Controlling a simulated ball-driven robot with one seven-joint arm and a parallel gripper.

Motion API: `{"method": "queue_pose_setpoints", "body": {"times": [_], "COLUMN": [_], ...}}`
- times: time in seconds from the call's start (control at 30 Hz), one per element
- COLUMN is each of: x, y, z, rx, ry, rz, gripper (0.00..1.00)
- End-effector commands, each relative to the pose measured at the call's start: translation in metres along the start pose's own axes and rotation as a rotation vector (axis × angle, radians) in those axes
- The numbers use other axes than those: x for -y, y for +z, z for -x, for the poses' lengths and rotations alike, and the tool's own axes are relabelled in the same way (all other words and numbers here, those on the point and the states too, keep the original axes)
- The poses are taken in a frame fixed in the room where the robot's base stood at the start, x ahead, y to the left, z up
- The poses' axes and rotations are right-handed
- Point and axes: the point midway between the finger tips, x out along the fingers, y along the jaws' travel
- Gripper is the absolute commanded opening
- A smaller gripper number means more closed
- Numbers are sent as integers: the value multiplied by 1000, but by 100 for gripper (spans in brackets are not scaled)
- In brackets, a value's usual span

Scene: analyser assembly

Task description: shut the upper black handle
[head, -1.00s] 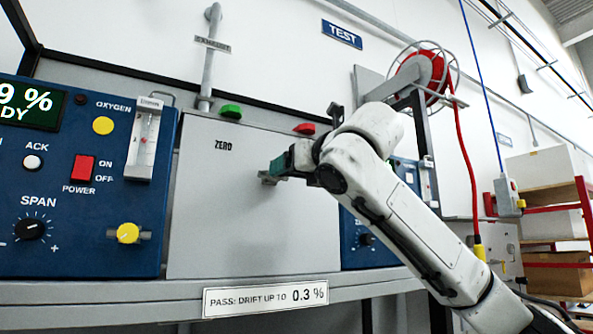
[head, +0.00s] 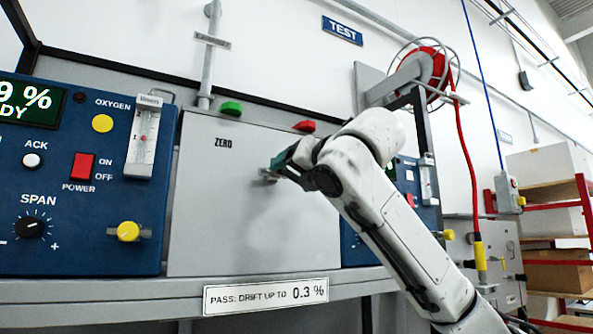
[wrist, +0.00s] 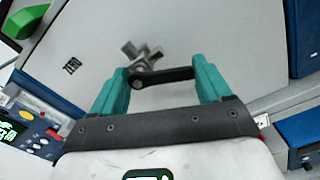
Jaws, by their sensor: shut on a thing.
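The black handle (wrist: 165,76) is a short flat lever on a small grey valve (wrist: 143,56), which stands out from a light grey panel marked ZERO (head: 252,215). In the wrist view it lies crosswise between the two teal fingers of my gripper (wrist: 160,68), one finger at each end, and my gripper is shut on it. In the head view my gripper (head: 278,164) is at the panel's middle right and largely hides the handle; a bit of the grey valve (head: 266,176) shows at the fingertips. Only one black handle can be made out.
Left of the panel is a blue analyser (head: 70,185) with knobs and a flowmeter (head: 142,137). A green part (head: 231,108) and a red part (head: 304,126) stick up at the panel's top edge. A shelf edge (head: 110,293) runs below. A red hose (head: 466,165) hangs at the right.

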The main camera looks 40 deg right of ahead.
Motion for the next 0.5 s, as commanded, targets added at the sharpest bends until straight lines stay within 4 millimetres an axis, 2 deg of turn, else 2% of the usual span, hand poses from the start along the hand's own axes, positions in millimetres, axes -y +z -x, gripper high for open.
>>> {"method": "queue_pose_setpoints", "body": {"times": [0.5], "x": [-1], "y": [-13], "z": [0], "rx": [0], "ry": [2], "rz": [-494], "gripper": [47]}}
